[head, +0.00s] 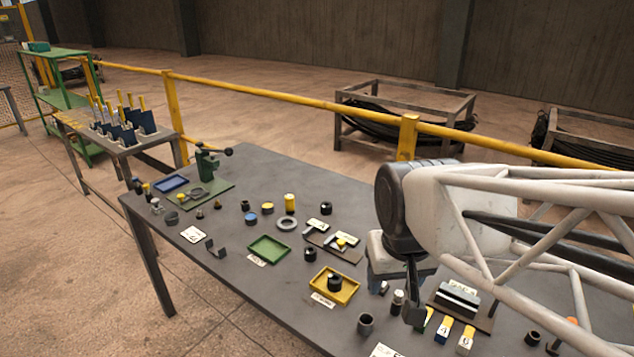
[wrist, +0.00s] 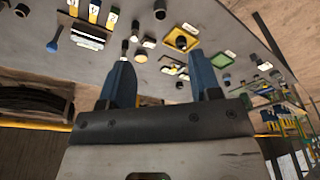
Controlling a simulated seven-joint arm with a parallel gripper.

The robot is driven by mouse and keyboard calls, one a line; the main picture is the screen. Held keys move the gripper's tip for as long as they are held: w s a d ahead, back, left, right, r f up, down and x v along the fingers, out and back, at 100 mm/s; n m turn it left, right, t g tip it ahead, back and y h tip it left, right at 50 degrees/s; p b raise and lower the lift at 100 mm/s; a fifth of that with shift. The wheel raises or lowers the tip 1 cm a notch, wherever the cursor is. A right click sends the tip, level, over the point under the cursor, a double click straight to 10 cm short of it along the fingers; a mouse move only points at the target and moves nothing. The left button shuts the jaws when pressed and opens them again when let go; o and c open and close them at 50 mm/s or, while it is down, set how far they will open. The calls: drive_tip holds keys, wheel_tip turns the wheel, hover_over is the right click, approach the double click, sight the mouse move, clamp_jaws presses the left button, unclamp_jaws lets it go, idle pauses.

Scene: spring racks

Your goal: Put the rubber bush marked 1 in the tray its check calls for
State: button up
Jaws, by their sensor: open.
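Several black rubber bushes are on the grey table; I cannot read a 1 on any of them. One bush (head: 334,283) stands inside a yellow tray (head: 352,286); the tray also shows in the wrist view (wrist: 170,36). Another bush (head: 310,254) stands between the yellow tray and a green tray (head: 268,260). In the head view my arm hides part of the table's right.
A green press (head: 206,160) stands on its plate at the back left. A grey ring (head: 286,224), a tall yellow cylinder (head: 290,203) and dark cylinders stand mid-table. Card lettering is too small to read.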

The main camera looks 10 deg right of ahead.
drive_tip(key=shift+s+d, duration=0.1)
drive_tip(key=shift+s, duration=1.8)
